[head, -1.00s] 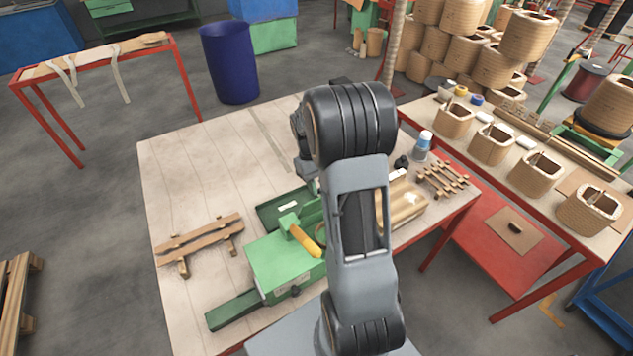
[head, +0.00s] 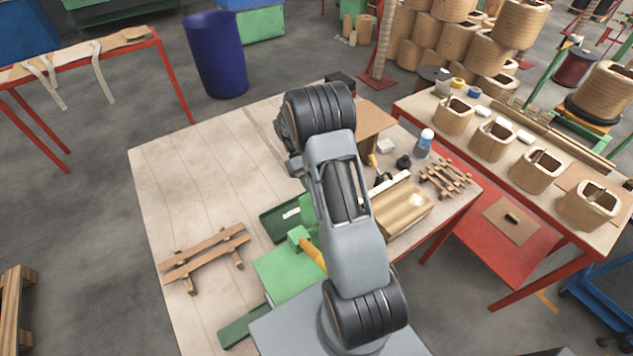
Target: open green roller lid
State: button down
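A green roller machine (head: 283,272) sits near the front edge of the wooden workbench. It has an orange handle (head: 313,253) on a green block, and a dark green open-looking tray or plate (head: 275,221) behind it. I cannot tell which green part is the lid or whether it is open; my arm covers the machine's right side. My arm rises over the machine and leans to the upper left. My gripper's fingers are hidden behind my arm; only a small grey wrist part shows at its left side.
On the workbench (head: 185,165), a wooden rack (head: 205,255) lies left and a wooden tray (head: 403,208) right. The bench's left and back area is clear.

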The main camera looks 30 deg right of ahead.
jog(key=shift+s+f, duration=0.15)
jog(key=shift+f, duration=0.2)
jog(key=c, duration=1.3)
grip_release()
jog(key=o, duration=0.5)
jog(key=shift+r, duration=0.2)
jog(key=shift+c, duration=0.2)
jog(key=v, duration=1.4)
jog(key=shift+f, duration=0.1)
